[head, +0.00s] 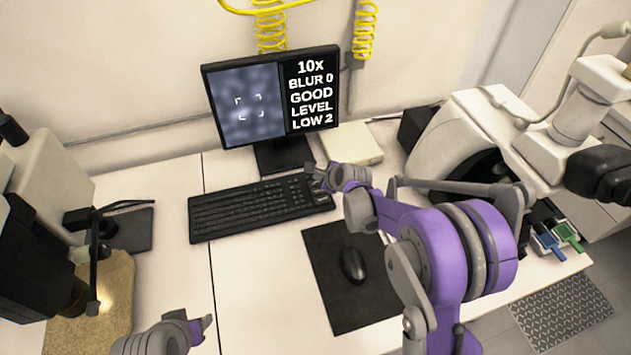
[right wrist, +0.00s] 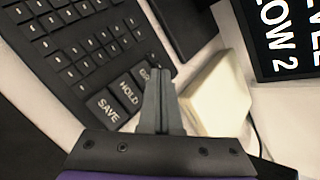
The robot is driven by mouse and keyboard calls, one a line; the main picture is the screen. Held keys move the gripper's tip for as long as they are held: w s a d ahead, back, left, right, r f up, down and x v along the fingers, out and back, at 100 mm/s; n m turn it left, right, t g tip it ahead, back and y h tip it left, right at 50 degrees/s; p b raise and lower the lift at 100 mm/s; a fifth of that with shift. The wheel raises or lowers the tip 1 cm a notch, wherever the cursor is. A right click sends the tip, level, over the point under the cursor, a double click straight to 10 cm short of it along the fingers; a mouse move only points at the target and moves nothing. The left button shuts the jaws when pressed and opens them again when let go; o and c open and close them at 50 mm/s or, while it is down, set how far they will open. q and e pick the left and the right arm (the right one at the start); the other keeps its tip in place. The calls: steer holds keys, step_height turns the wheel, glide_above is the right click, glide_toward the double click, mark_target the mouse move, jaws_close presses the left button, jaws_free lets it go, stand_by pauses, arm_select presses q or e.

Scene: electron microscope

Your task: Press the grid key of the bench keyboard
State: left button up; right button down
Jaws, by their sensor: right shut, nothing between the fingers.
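The black bench keyboard (head: 250,210) lies on the white bench below the monitor; it also shows in the right wrist view (right wrist: 68,45). Large keys marked SAVE (right wrist: 107,114) and HOLD (right wrist: 127,93) sit in a row at its end. Beyond them is the grid key (right wrist: 142,74), with only the start of its label visible. My right gripper (head: 318,172) is shut and empty at the keyboard's right end. Its fingertips (right wrist: 157,68) overlap the grid key and hide part of it; I cannot tell whether they touch. My left gripper (head: 208,322) is low at the left, away from the keyboard, its jaws unclear.
The monitor (head: 245,105) reads 10x, BLUR 0, GOOD, LEVEL LOW 2. A pale box (head: 352,146) lies right of the monitor's foot, close to my right gripper. A mouse (head: 353,265) rests on a dark mat (head: 335,310). White microscopes stand at both sides.

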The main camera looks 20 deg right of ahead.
steer(key=shift+r+p, duration=1.4)
steer(key=shift+r, duration=1.6)
